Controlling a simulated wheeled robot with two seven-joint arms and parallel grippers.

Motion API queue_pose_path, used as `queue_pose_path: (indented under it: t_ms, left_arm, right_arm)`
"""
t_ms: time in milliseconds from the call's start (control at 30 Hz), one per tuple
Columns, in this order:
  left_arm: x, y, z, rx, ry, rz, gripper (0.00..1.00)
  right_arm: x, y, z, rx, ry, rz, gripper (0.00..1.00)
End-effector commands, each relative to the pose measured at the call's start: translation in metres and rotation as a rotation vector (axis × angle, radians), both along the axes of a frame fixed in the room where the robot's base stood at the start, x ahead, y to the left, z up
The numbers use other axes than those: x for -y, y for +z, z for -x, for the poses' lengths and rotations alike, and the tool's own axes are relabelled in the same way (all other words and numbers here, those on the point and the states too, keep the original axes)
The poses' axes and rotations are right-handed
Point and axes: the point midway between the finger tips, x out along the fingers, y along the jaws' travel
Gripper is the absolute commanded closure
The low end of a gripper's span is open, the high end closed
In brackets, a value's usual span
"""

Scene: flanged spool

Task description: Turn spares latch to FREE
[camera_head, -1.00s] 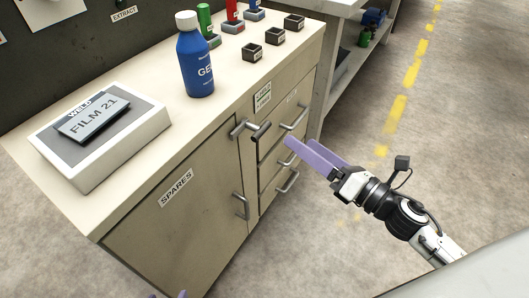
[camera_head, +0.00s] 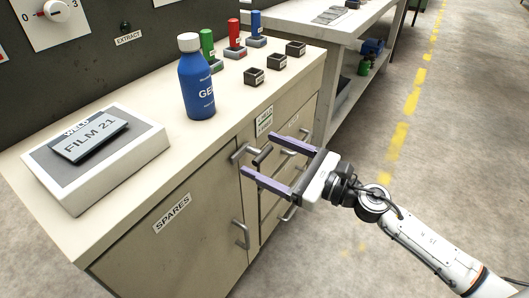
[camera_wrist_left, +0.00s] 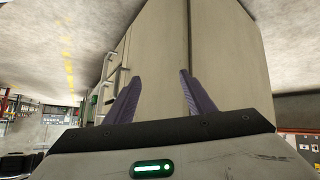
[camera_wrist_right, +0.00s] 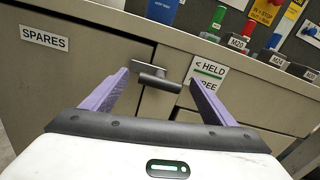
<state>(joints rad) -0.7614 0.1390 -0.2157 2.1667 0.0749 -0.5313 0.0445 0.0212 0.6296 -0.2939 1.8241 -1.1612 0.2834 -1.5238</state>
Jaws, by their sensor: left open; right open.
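The spares latch (camera_wrist_right: 158,80) is a dark grey metal handle at the top edge of the SPARES door (camera_wrist_right: 60,75). Its bar lies roughly level in the right wrist view. The white label (camera_wrist_right: 207,72) beside it reads HELD, with a left arrow, above FREE, which a finger partly covers. My right gripper (camera_head: 258,154) is open in front of the latch, and the latch shows between its fingertips in the right wrist view; contact cannot be told. My left gripper (camera_wrist_left: 160,76) is open and empty, facing the pale cabinet side, and is outside the head view.
On the worktop stand a blue bottle (camera_head: 196,85), a FILM 21 box (camera_head: 98,155) and several small dark trays (camera_head: 254,76). The door's pull handle (camera_head: 240,233) and drawer handles stick out below the latch. Open floor lies right of the cabinet.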

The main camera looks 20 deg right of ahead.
Motion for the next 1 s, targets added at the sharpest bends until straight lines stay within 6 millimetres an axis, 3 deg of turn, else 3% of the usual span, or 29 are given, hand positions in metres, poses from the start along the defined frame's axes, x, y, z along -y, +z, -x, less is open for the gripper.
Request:
queue_pose_path:
  t_ms: [400, 633, 1000]
  left_arm:
    - [-0.0006, 0.0043, -0.0074, 0.015, -0.001, -0.003, 0.51]
    - [-0.0006, 0.0038, -0.007, 0.014, 0.0, -0.003, 0.51]
    - [-0.0006, 0.0039, -0.0025, 0.004, -0.002, -0.005, 0.51]
  right_arm:
    - [-0.0062, -0.0004, -0.0074, -0.001, 0.0, -0.001, 0.21]
    - [-0.0061, -0.0002, -0.0073, -0.001, 0.0, -0.001, 0.58]
    - [-0.0061, 0.0005, -0.0072, -0.034, 0.0, -0.044, 0.59]
